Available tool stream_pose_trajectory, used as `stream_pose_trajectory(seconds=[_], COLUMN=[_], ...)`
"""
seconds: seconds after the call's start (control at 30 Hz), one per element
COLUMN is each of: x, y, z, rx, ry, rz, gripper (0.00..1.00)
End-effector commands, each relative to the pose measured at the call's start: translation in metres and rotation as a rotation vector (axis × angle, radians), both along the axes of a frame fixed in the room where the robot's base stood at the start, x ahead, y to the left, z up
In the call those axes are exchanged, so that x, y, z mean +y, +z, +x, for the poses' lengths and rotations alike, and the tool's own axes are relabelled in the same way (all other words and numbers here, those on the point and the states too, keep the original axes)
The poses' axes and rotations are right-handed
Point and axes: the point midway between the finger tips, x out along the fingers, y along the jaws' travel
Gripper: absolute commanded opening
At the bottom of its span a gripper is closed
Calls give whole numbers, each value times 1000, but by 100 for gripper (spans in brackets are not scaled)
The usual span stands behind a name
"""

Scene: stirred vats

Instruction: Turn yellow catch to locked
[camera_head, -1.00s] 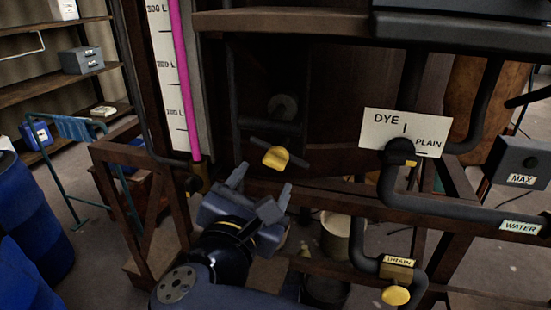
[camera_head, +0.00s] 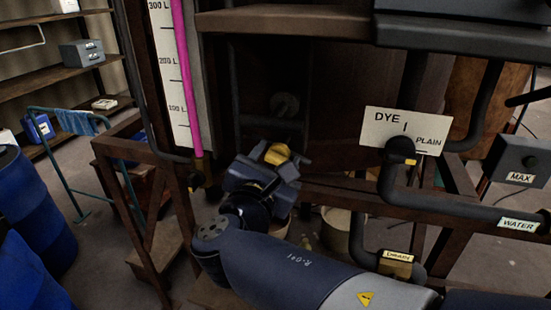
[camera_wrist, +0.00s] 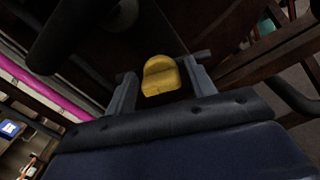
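The yellow catch (camera_head: 277,153) is a rounded yellow knob on the dark vat frame, in the middle of the head view. It also shows in the wrist view (camera_wrist: 160,76), between my two fingers. My gripper (camera_head: 270,160) is at the catch, with its fingers apart on either side of it. In the wrist view, my gripper (camera_wrist: 162,85) shows a gap between the catch and the right finger, and between the catch and the left finger. Whether a finger touches the catch cannot be told. No locked marking is readable.
A DYE/PLAIN plate (camera_head: 405,131) with a black valve and a WATER pipe (camera_head: 470,212) lie to the right. A DRAIN label (camera_head: 397,257) is below, partly behind my arm. A magenta level tube (camera_head: 187,80) stands left. Blue drums (camera_head: 33,215) are at far left.

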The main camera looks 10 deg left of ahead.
Motion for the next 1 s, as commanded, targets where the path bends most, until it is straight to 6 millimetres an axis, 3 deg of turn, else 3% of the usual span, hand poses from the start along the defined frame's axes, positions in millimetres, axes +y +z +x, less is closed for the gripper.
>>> stream_pose_trajectory(seconds=[0.43,0.77,1.0], x=[0,0,-1], y=[0,-3,-6], z=[0,0,0], rx=[0,-5,-17], ry=[0,0,1], rz=[0,53,204], gripper=[15,15,15])
